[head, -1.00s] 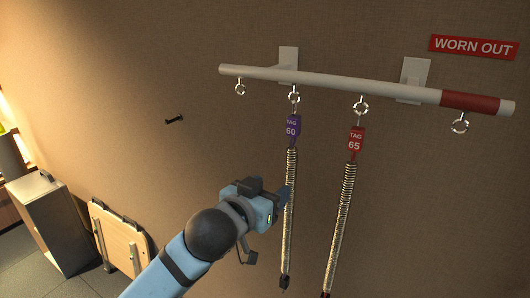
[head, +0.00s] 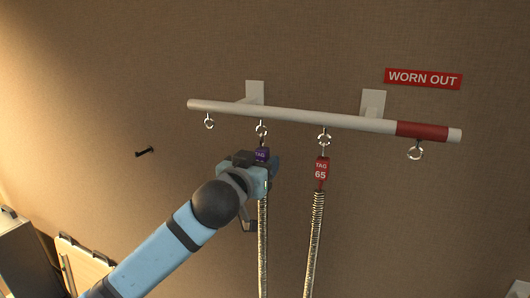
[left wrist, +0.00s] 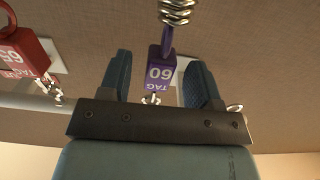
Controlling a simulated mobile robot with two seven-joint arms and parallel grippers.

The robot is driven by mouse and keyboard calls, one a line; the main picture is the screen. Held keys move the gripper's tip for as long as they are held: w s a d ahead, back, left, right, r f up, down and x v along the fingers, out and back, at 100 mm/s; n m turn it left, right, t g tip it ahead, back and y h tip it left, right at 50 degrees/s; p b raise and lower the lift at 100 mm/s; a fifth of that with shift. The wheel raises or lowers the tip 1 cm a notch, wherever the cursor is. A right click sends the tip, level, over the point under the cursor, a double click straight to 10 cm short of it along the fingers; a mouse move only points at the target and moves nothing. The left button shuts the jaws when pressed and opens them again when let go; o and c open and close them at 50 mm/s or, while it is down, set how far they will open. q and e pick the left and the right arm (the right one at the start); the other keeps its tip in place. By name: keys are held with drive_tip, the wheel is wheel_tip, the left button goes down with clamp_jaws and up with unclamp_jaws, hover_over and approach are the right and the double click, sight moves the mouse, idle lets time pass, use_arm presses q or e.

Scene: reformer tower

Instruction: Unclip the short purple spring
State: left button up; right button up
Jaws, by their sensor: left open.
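The purple spring hangs by its purple tag (head: 261,154), marked TAG 60, from a ring (head: 261,131) under the white rail (head: 290,114). Its coils (head: 263,240) run down out of the head view. My left gripper (head: 272,172) is at the tag and hides its lower part. In the left wrist view the purple tag (left wrist: 161,68) sits between the two spread fingers of the left gripper (left wrist: 159,66), with gaps on both sides. A piece of coil (left wrist: 176,11) shows at the top there. My right gripper is out of view.
A spring with a red tag (head: 321,170), marked 65, hangs close on the right. Empty hooks hang at the rail's left (head: 209,122) and under its red right end (head: 415,151). A WORN OUT sign (head: 423,79) is on the wall. A black peg (head: 145,151) sticks out at left.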

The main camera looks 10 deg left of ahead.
sight(265, 149)
use_arm(q)
drive_tip(key=shift+w+d+p, duration=0.2)
drive_tip(key=shift+w, duration=0.75)
drive_tip(key=shift+w+d+p, duration=0.15)
drive_tip(key=shift+w, duration=0.75)
clamp_jaws()
drive_tip(key=shift+r, duration=0.15)
drive_tip(key=shift+r+p, duration=0.55)
drive_tip(key=shift+p, duration=0.05)
drive_tip(key=shift+r, duration=0.1)
